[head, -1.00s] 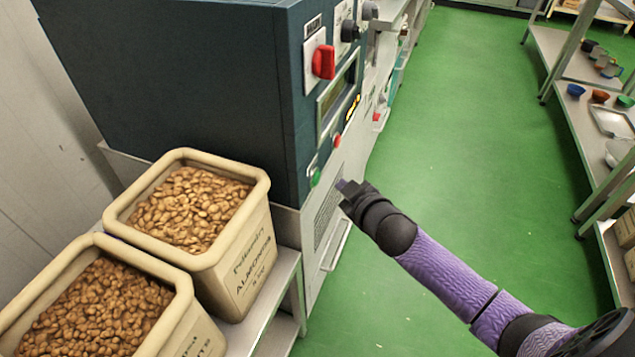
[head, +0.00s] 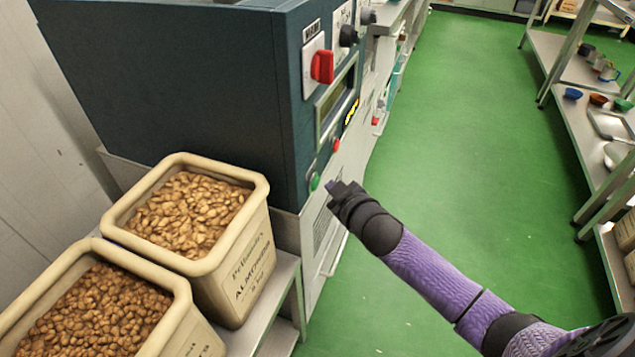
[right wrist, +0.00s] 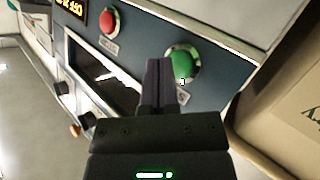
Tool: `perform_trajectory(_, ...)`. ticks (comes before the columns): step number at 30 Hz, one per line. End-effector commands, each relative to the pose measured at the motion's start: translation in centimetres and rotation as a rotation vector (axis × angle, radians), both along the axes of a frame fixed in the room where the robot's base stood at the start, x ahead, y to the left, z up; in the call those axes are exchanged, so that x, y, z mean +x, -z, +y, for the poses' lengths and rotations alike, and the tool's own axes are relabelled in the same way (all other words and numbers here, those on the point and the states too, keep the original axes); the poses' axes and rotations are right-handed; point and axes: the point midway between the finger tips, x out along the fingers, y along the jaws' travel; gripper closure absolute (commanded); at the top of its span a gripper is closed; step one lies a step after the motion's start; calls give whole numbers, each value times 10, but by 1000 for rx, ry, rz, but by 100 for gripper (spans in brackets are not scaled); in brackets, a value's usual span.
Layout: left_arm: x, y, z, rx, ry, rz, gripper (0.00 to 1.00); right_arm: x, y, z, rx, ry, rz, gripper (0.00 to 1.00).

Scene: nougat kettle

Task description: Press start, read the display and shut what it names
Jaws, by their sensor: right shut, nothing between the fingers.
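The dark blue control cabinet (head: 180,95) stands at the left in the head view. Its front bears the green start button (head: 314,181), a red button (head: 335,145), a display (head: 335,102) and a red rotary switch (head: 322,67). My right gripper (head: 333,187) is shut and empty, with its tips close to the green button. In the right wrist view the shut fingers (right wrist: 160,75) point at the panel, just left of the green button (right wrist: 183,64). Contact cannot be told. My left gripper is not in view.
Two tubs of nuts, the almond tub (head: 245,275) and another (head: 165,325), stand on a low metal bench beside the cabinet. Black knobs (head: 348,36) sit farther along the panel. Shelves (head: 590,135) line the right. The green floor (head: 470,130) between is clear.

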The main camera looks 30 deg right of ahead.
Motion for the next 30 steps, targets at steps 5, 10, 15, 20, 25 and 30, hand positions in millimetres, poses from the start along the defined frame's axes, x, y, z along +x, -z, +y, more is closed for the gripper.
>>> perform_trajectory(5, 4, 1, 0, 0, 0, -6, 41, 0, 0, 0, 0, 0, 0, 100)
perform_trajectory(10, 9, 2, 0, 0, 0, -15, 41, 0, 0, 0, 0, 0, 0, 100)
perform_trajectory(15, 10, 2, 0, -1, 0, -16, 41, 0, 0, 0, 0, 0, 0, 100)
perform_trajectory(20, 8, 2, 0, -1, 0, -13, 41, 0, 0, 0, 0, 0, 0, 100)
perform_trajectory(25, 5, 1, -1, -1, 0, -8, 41, 0, 0, 0, 0, 0, 0, 100)
perform_trajectory(30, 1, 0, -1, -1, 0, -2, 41, 0, 0, 0, 0, 0, 0, 100)
